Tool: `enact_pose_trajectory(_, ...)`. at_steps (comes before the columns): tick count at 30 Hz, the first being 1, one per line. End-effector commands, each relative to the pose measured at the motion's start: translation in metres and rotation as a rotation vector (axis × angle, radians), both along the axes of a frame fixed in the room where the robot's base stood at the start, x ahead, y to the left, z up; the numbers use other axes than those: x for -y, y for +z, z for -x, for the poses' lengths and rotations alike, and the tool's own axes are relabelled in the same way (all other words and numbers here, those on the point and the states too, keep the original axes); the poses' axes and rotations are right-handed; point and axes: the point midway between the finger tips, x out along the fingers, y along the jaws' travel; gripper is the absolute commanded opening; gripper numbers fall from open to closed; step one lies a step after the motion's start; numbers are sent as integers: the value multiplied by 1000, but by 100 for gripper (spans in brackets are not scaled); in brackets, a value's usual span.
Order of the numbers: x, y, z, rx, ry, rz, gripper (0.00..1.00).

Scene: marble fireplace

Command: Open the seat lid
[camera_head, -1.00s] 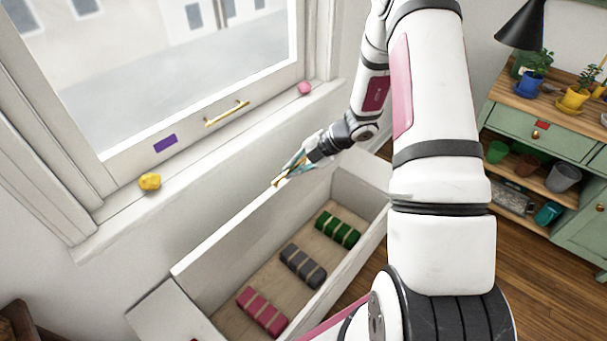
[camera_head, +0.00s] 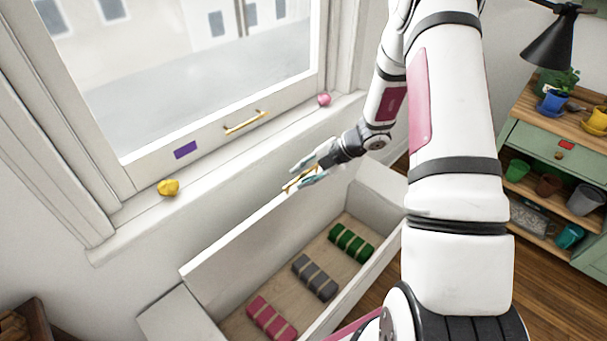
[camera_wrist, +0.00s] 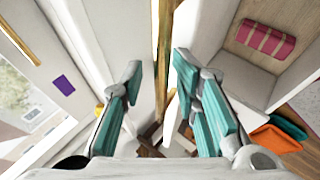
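The white seat lid (camera_head: 245,236) stands raised, tilted up along the window side of the bench box. A gold handle (camera_head: 290,186) shows at its upper edge, beside my fingers. My gripper (camera_head: 293,178) is over that edge with its teal-padded fingers spread. The open bench box (camera_head: 357,269) below holds pink, grey and green bundles.
The window sill (camera_head: 225,157) carries a yellow lump (camera_head: 168,188) and a pink ball (camera_head: 323,99). The window has its own gold handle (camera_head: 246,122). A green cabinet (camera_head: 545,143) with pots stands at the right. Some wall shows between lid and sill.

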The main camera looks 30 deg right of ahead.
Motion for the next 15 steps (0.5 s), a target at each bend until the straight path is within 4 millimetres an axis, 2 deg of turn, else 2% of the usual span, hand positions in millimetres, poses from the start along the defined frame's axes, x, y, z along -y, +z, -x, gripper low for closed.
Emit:
enact_pose_trajectory(8,5,4,3,0,-2,3,30)
enact_pose_trajectory(15,28,33,19,3,-2,4,30)
